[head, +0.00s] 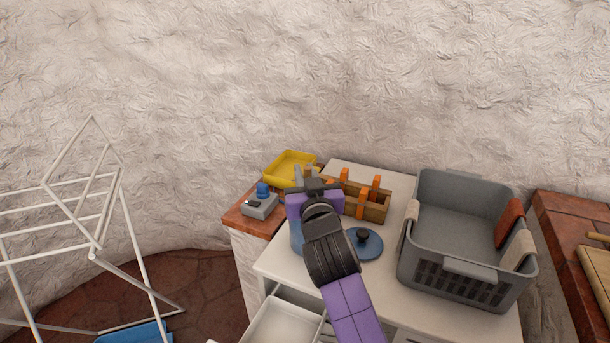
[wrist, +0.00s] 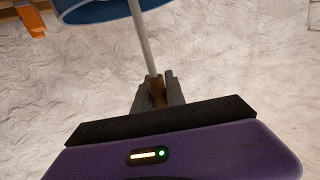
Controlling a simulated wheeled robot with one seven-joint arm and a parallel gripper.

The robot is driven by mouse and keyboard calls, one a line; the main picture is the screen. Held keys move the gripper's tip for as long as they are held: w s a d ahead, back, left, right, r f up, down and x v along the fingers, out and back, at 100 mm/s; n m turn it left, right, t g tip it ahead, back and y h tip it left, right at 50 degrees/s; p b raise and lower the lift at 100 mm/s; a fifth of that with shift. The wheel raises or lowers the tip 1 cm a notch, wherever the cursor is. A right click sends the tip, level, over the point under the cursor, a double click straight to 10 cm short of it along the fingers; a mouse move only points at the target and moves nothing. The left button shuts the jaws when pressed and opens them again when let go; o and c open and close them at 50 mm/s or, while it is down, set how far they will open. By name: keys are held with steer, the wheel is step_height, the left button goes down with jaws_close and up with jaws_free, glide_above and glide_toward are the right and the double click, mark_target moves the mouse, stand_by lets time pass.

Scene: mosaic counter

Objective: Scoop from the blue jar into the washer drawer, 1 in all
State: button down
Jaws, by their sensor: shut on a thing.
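My gripper (head: 309,176) is above the white washer top in the head view. In the wrist view its jaws (wrist: 157,92) are shut on the brown handle of a scoop (wrist: 143,40) with a thin grey rod. The rod runs up past the rim of the blue jar (wrist: 98,10); its far end is out of frame, so I cannot tell if it is inside the jar. In the head view my arm hides most of the blue jar (head: 296,238). The white washer drawer (head: 282,326) is pulled open at the lower front.
A blue lid (head: 369,246) with a dark knob lies right of the jar. Behind are a wooden box with orange clips (head: 372,208), a yellow tray (head: 287,167) and a grey device (head: 260,207). A grey basket (head: 468,272) stands right, a white rack (head: 100,222) left.

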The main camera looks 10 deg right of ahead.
step_height(320, 180, up, 8)
steer(key=p, duration=0.5)
steer(key=shift+f, duration=0.25)
stand_by(0.5)
